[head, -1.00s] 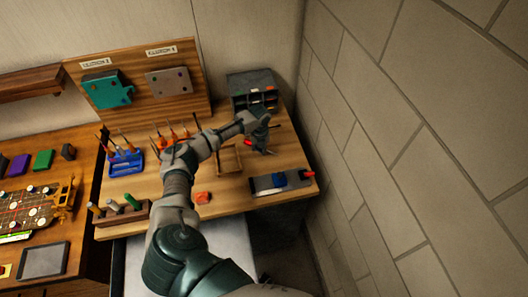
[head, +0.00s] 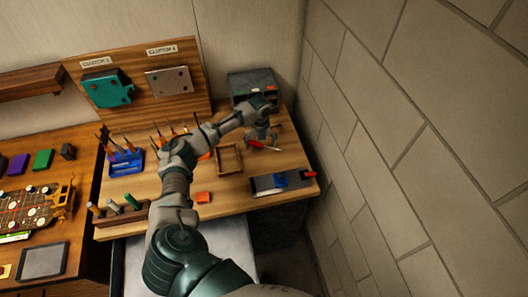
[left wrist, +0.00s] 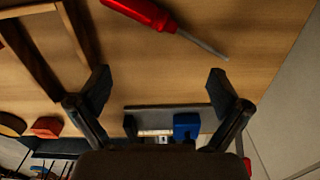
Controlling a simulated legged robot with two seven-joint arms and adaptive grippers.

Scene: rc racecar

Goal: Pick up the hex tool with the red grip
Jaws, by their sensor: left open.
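The tool with the red grip (head: 257,145) lies on the right part of the wooden bench, its thin metal shaft pointing right. In the left wrist view its red grip (left wrist: 145,12) is partly cut off by the top edge, and the shaft slants down to the right. My left gripper (head: 263,135) is over the bench close to this tool. In the left wrist view the gripper (left wrist: 162,84) is open and empty, its fingertips apart, with the tool beyond them. My right gripper is not in view.
A small wooden frame (head: 229,160) lies left of the tool. A grey tray (head: 268,184) with a blue block is in front. A grey organizer (head: 251,84) stands behind. A tool rack (head: 125,161) is further left. A stone wall (head: 410,120) bounds the right.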

